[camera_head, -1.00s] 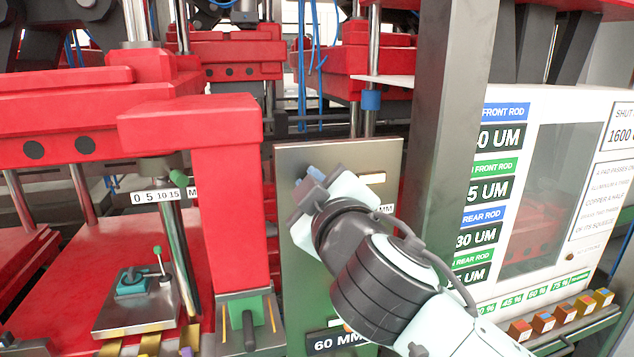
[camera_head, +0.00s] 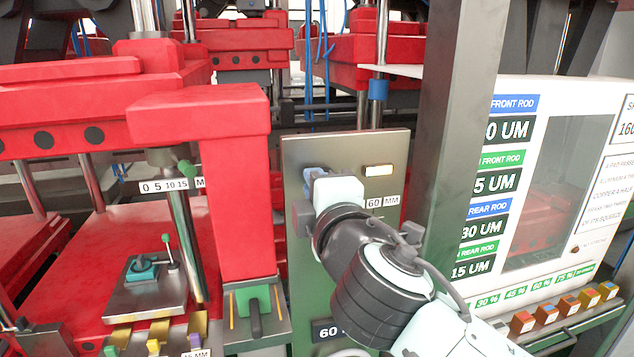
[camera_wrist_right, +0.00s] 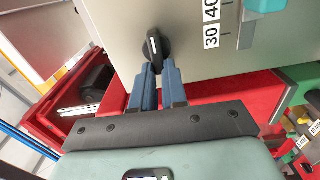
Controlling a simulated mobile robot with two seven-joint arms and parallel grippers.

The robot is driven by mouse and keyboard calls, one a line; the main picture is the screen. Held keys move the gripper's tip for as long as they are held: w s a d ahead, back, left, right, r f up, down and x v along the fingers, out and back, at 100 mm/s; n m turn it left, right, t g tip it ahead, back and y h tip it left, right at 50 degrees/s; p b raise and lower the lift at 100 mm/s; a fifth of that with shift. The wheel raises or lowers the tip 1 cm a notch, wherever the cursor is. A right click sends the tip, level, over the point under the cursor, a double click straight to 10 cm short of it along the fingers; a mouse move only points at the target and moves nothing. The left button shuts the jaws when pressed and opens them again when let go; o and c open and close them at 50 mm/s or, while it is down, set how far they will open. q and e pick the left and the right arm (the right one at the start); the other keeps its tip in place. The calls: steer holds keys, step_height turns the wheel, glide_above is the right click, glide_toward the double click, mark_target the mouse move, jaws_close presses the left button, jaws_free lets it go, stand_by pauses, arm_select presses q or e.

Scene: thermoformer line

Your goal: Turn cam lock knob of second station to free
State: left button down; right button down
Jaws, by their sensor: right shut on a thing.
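My right gripper (camera_head: 310,184) is at the upper left of a grey upright panel (camera_head: 392,150). Its arm comes in from the lower right and hides much of the panel. In the right wrist view its two blue fingers (camera_wrist_right: 158,75) are shut on a black round knob (camera_wrist_right: 154,45) with a white pointer mark. The knob is mounted on the light panel face, and the fingertips cover its near edge. In the head view the knob is hidden behind the gripper. My left gripper is not in view.
A red press frame (camera_head: 237,190) stands close on the left. A dark post (camera_head: 455,120) and a white display board (camera_head: 590,95) stand on the right. A teal handle (camera_wrist_right: 265,5) is near the scale.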

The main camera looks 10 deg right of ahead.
stand_by(0.3)
steer(key=c, duration=1.2)
jaws_free()
steer(key=shift+o, duration=0.2)
